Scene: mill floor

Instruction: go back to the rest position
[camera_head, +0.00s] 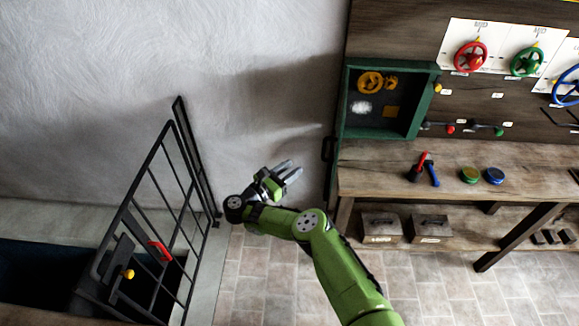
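My gripper (290,173) is at the end of my green arm, in the middle of the view. It is over the floor by the grey wall, between the black gate and the wooden workbench. Its two grey fingers point up and to the right with a gap between them, and I see nothing held in it. My arm comes up from the bottom right and bends to the left before the gripper.
A green open cabinet (421,103) hangs right, above the workbench (380,172). Red (471,55) and green (527,61) handwheels are on the panel. The tiled floor (262,285) is clear.

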